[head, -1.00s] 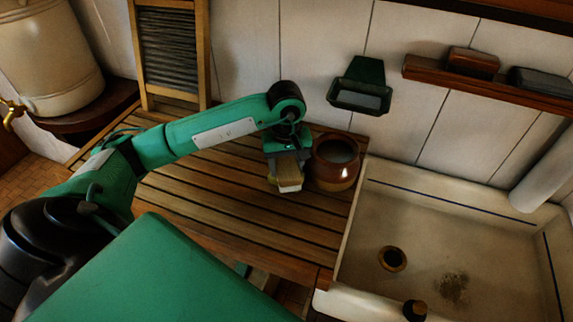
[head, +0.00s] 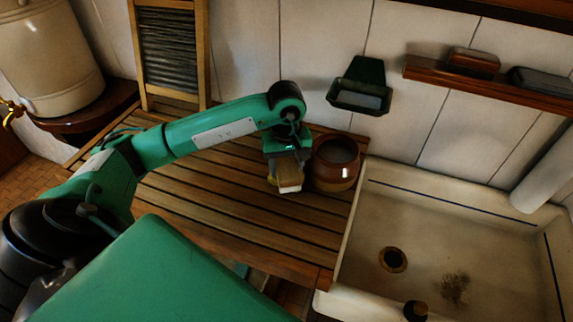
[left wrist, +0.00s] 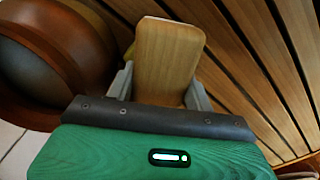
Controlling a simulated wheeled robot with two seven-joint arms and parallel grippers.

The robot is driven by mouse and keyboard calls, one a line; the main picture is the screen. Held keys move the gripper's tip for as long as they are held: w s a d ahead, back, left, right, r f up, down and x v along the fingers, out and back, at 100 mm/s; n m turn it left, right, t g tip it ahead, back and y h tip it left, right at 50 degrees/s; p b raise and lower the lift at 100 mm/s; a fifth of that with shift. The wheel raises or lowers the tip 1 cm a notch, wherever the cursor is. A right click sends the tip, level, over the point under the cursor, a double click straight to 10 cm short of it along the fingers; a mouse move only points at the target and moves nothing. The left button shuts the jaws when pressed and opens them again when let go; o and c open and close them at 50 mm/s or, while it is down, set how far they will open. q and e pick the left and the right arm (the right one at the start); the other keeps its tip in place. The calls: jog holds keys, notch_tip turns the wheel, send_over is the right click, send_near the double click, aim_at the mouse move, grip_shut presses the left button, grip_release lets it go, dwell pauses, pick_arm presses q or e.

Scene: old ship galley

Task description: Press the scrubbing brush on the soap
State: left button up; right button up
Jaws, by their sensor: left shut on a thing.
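My left gripper (head: 287,172) is shut on the scrubbing brush (head: 289,178), a pale wooden block, above or at the slatted board. The brush's flat wooden back (left wrist: 166,60) shows between the fingers in the left wrist view. Its bristle side is mostly hidden, so I cannot tell whether it touches anything. A small yellowish patch shows beside the brush, too hidden to name. A green wall dish (head: 345,101) holds something pale grey. I cannot tell for sure which thing is the soap. My right gripper is out of view.
A brown glazed pot (head: 335,165) stands close to the right of my left gripper, and also shows in the left wrist view (left wrist: 75,50). A white sink (head: 440,190) lies right of the slatted board (head: 205,190). A wall shelf (head: 425,74) carries two blocks. A washboard (head: 168,50) leans behind.

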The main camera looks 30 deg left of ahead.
aim_at(286, 163)
pick_arm(q)
jog(key=shift+r+p, duration=0.5)
jog(key=shift+r, duration=0.8)
jog(key=shift+r+p, duration=0.65)
jog(key=shift+r, duration=1.55)
jog(key=shift+f, duration=0.1)
